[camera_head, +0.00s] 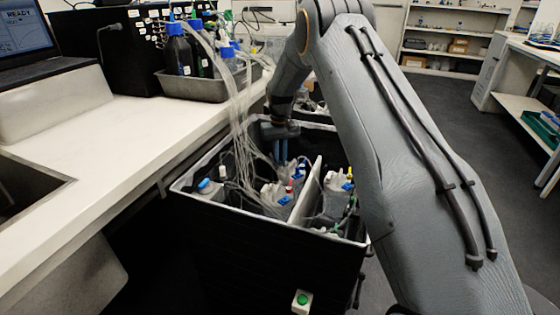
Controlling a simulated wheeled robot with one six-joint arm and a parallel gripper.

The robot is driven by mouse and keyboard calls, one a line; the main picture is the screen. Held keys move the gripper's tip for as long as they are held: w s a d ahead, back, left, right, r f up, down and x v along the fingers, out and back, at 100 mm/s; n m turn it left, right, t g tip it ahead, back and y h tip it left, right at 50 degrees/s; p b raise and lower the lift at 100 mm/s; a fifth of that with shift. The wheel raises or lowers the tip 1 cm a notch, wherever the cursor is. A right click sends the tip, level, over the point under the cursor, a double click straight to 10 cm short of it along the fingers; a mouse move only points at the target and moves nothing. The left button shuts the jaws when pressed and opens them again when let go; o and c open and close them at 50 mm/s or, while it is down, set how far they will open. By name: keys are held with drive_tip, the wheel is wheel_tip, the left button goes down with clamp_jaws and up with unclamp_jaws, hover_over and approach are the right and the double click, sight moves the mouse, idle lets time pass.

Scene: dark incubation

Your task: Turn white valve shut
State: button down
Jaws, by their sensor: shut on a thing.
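My gripper (282,162) reaches down into the open black box (250,250) beside the bench. Its fingers are close together among clear tubing, above a whitish vessel (275,194) with a blue mark. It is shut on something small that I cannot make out. A small white upright piece (222,172), possibly a white valve, stands to the left of the gripper, apart from it. Small red and yellow pieces show to the right of the gripper. I cannot tell the position of any valve handle.
Clear tubes (238,110) run from the box up to blue-capped bottles in a grey tray (205,87) on the white bench (125,145). A white divider (307,190) splits the box. A green button (302,299) is on its front. Open floor lies to the right.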

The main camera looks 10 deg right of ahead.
drive_tip(key=m, duration=0.4)
drive_tip(key=shift+d, duration=0.1)
drive_tip(key=shift+m, duration=1.8)
drive_tip(key=c, duration=1.8)
unclamp_jaws()
